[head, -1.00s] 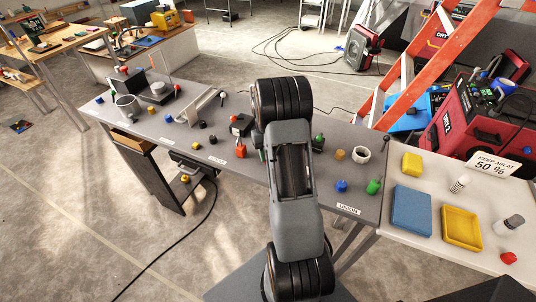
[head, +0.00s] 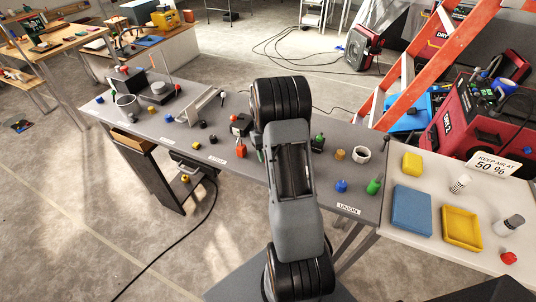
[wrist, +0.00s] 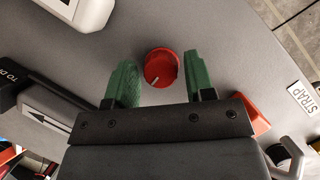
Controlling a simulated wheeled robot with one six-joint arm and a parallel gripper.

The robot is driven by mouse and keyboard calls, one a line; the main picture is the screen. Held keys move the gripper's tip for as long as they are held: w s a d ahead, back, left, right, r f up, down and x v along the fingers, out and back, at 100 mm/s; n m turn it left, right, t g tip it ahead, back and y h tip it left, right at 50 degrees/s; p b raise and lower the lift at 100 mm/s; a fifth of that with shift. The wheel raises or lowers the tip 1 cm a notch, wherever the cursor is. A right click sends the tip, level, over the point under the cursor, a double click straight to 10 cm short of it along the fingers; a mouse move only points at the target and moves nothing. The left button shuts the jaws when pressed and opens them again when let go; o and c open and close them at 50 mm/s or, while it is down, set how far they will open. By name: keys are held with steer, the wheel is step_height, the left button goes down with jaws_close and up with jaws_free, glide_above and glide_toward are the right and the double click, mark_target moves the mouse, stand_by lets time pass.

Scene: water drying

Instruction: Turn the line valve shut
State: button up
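A round red knob (wrist: 161,70) with a white pointer line shows in the wrist view, on the grey table top (wrist: 225,65). The pointer line runs toward the lower left of the knob's face. My gripper (wrist: 160,64) has two green fingers, held apart, one to each side of the knob near the tips. The gaps beside the knob look small, and I cannot tell whether a finger touches it. In the head view my own arm hides the gripper and the knob. I cannot tell from the frames whether this knob is the line valve.
A white block (wrist: 85,10) is at the upper left.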

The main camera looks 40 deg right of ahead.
steer(key=shift+o, duration=0.8)
steer(key=v, duration=1.3)
steer(key=shift+r, duration=0.35)
steer(key=shift+w, duration=0.1)
